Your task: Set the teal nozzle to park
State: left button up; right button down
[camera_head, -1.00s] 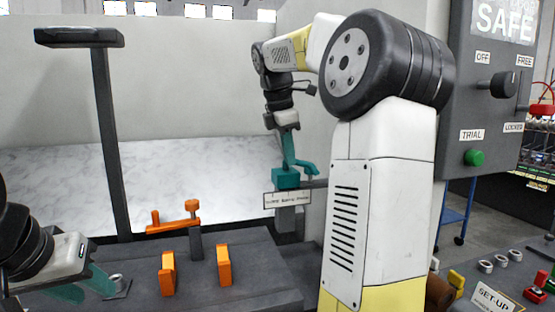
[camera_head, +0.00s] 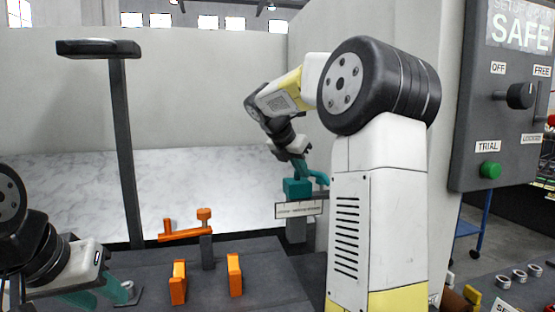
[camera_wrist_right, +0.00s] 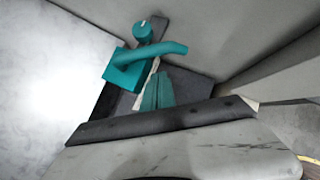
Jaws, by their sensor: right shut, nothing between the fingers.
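The teal nozzle (camera_head: 319,177) sits on a teal block (camera_head: 296,189) on a dark post behind a white label plate (camera_head: 298,210). In the right wrist view the nozzle (camera_wrist_right: 160,51) is a bent spout reaching right from the block (camera_wrist_right: 120,70), with a round teal knob (camera_wrist_right: 143,31) behind. My right gripper (camera_head: 302,176) is just above the block, beside the nozzle. Its teal fingers (camera_wrist_right: 158,92) are together and empty, below the spout in the wrist picture; contact cannot be told. My left gripper (camera_head: 110,292) is low at the left, its fingers apart, near a grey ring.
An orange lever (camera_head: 185,234) and two orange blocks (camera_head: 178,283) (camera_head: 235,275) stand on the dark bench (camera_head: 265,262). A dark T-shaped post (camera_head: 121,150) rises at left. A grey control panel (camera_head: 505,110) with a black knob and green button is at right.

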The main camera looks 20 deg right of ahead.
aim_at(316, 173)
jog(key=w+d, duration=0.1)
jog(key=d, duration=0.1)
jog(key=shift+w+d+f, duration=0.2)
jog(key=shift+w+d, duration=0.15)
jog(key=shift+d, duration=0.05)
jog(key=shift+w+d, duration=0.25)
jog(key=shift+d, duration=0.65)
jog(key=shift+s, duration=0.1)
